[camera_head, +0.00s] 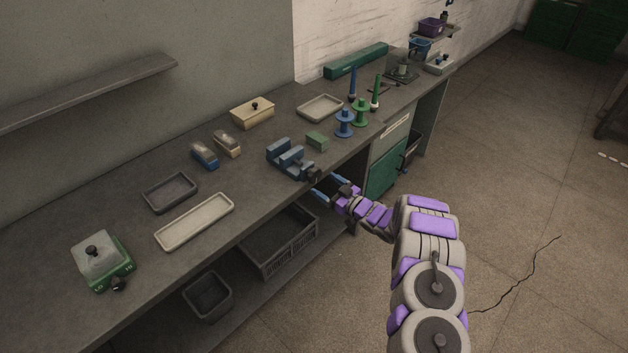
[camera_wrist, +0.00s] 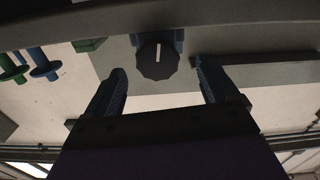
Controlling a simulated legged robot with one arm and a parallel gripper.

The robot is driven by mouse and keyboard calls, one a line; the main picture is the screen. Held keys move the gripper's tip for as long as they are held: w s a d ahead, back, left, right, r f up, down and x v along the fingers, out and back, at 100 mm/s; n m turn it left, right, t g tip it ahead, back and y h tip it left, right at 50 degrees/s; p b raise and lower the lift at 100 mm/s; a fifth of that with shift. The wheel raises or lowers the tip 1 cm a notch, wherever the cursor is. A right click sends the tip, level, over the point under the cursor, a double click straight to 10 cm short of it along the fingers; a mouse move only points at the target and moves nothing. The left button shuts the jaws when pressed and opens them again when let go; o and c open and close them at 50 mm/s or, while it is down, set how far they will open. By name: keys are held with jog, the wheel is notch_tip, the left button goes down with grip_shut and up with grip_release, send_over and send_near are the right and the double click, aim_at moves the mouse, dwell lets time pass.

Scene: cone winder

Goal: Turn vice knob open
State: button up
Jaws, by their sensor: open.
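The blue vice (camera_head: 290,158) sits at the front edge of the workbench in the head view. Its dark round knob (camera_head: 315,174) faces out past the edge. In the wrist view the faceted black knob (camera_wrist: 157,60) carries a pale, nearly upright mark, and part of the blue vice shows behind it. My gripper (camera_head: 323,188) is just in front of the knob. In the wrist view my gripper (camera_wrist: 158,66) is open, with one blue finger on each side of the knob and a visible gap to both. I cannot tell how far the fingertips reach along it.
A green block (camera_head: 317,140) and blue and green spools (camera_head: 344,123) stand right of the vice. A crate (camera_head: 279,240) sits below the bench.

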aim_at(317, 178)
jog(key=x, duration=0.3)
jog(key=b+x, duration=0.1)
jog(key=shift+w+d, duration=0.15)
jog(key=shift+w, duration=0.3)
jog(key=shift+w+a, duration=0.25)
jog(key=shift+a, duration=0.6)
jog(key=shift+d, duration=0.3)
jog(key=c, duration=0.5)
jog(key=shift+r, duration=0.1)
jog(key=c, duration=0.5)
jog(key=shift+o, duration=0.2)
jog(key=shift+r+n+p, duration=0.1)
jog(key=shift+n+p, duration=0.5)
jog(key=shift+n, duration=0.1)
jog(key=shift+w+n+p, duration=0.1)
jog(key=shift+n+p, duration=0.3)
jog(key=shift+n, duration=0.5)
jog(key=o, duration=1)
jog(key=shift+a, duration=0.1)
jog(key=shift+c, duration=0.2)
